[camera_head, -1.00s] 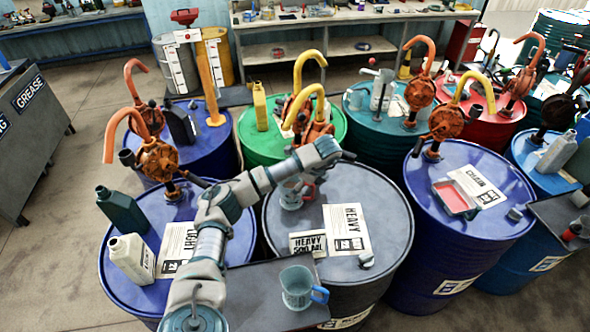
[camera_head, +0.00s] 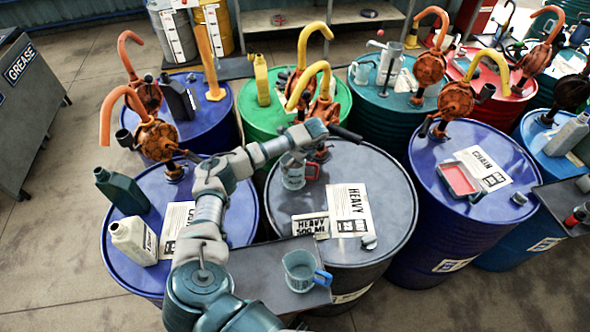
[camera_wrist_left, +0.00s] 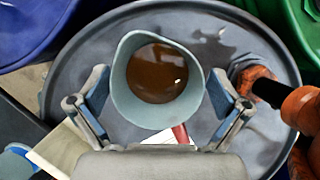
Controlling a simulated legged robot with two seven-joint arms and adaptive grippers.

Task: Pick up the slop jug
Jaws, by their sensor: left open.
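A grey-blue jug with a red handle (camera_head: 293,172) stands on the dark grey drum (camera_head: 385,190) beneath its pump. In the left wrist view this jug (camera_wrist_left: 157,82) is seen from above with brown liquid inside. My left gripper (camera_wrist_left: 160,98) is open, one finger on each side of the jug; whether they touch it I cannot tell. In the head view the gripper is hard to make out beside the wrist. A second grey jug with a blue handle (camera_head: 300,271) stands on a small dark shelf. Which one is called the slop jug is not marked. My right gripper is not in view.
The orange pump (camera_head: 326,112) with a black handle stands close behind the red-handled jug. Labels lie on the drum top in front. A blue drum (camera_head: 185,245) with a dark green bottle (camera_head: 122,192) and white bottle (camera_head: 133,240) is at left.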

